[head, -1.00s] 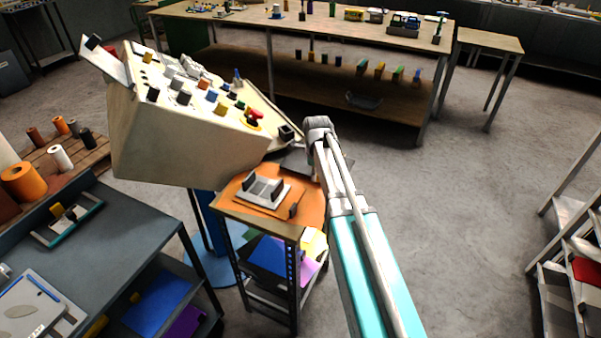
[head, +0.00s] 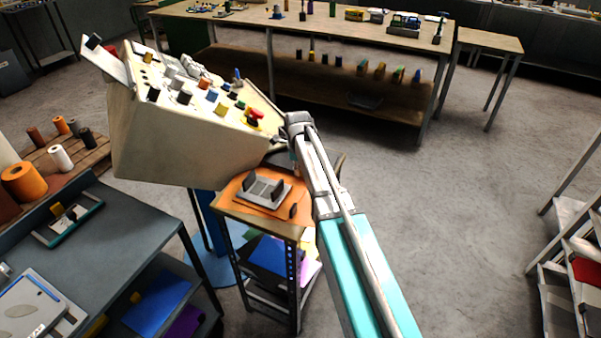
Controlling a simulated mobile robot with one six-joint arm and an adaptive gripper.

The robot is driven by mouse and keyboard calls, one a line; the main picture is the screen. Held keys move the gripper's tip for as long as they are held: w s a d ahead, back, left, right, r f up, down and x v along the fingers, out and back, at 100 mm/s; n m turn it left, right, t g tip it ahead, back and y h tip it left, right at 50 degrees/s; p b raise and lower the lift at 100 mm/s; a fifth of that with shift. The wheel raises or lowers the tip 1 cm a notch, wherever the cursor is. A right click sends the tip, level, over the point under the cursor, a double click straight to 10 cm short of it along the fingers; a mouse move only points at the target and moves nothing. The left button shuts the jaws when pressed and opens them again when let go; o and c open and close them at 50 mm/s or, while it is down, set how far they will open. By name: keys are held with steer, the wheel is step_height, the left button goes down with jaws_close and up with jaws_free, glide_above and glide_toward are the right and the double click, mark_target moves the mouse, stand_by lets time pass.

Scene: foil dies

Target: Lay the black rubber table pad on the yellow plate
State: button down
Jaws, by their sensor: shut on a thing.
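My arm reaches from the lower right to the small stand, and its wrist bends down at the console's right edge. My gripper (head: 294,152) is small and mostly hidden behind my own arm. It is shut on a flat dark sheet, which looks like the black rubber table pad (head: 279,159). The pad shows left of my arm, over the back of the orange-topped stand. I cannot tell whether it touches anything below. I cannot make out a yellow plate on the stand; part of the top is hidden by my arm.
The stand's orange top (head: 231,192) carries a grey fixture (head: 262,190) with dark upright blocks. A beige console (head: 190,135) with knobs and a red button rises close at left. A dark workbench (head: 130,225) is at lower left.

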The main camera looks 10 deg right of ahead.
steer(key=shift+s+d+f+b, duration=0.15)
steer(key=shift+f+b, duration=0.3)
steer(key=shift+f, duration=0.3)
steer(key=shift+f, duration=0.1)
steer(key=c, duration=0.6)
jaws_free()
steer(key=shift+c, duration=0.2)
steer(key=shift+r, duration=0.25)
step_height(320, 180, up, 12)
steer(key=p, duration=1.2)
steer(key=shift+s+f, duration=0.1)
steer(key=shift+s, duration=0.05)
